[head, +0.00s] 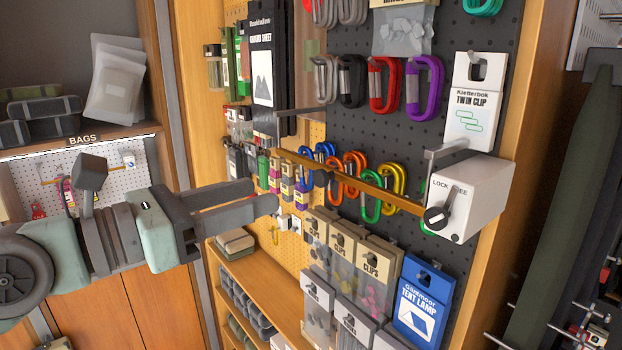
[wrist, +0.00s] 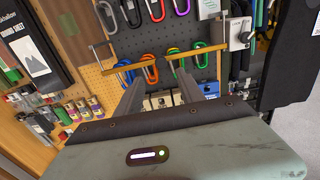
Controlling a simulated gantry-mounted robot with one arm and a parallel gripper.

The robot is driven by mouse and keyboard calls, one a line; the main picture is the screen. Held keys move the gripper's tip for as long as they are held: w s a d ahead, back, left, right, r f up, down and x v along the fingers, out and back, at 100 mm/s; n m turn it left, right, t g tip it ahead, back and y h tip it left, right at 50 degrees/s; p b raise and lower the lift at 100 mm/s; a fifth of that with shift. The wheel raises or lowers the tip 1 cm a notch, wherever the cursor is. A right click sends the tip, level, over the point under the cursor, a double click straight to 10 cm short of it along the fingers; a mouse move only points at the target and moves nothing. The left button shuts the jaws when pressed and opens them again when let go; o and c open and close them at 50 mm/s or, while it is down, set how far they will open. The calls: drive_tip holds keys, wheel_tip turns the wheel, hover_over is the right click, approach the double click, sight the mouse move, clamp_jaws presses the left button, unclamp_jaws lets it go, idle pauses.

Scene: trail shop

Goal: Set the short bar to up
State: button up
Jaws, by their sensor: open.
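A brass-coloured bar (head: 352,182) runs across the front of the hanging carabiners, from a grey rod at its left end to a white box (head: 478,200) at its right. The box has a dark round knob (head: 436,217) with a small grey lever on it, between the words LOCK and FREE. I cannot tell for certain which of these is the short bar. My gripper (head: 264,195) is open and empty, left of the box and apart from it. In the wrist view the bar (wrist: 150,63) lies beyond my open fingers (wrist: 161,84); the box's knob (wrist: 243,37) is to the right.
Coloured carabiners (head: 370,205) hang behind the bar on a dark pegboard (head: 455,95). Bagged clips (head: 378,268) and a blue tent lamp pack (head: 424,300) hang below. A Twin Clip card (head: 474,105) hangs above the box. Space around my fingers looks open.

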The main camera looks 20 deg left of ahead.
sight(317, 177)
drive_tip(key=p+x, duration=0.3)
drive_tip(key=x, duration=0.6)
drive_tip(key=shift+w+d, duration=0.25)
drive_tip(key=shift+w, duration=0.1)
clamp_jaws()
idle(0.9)
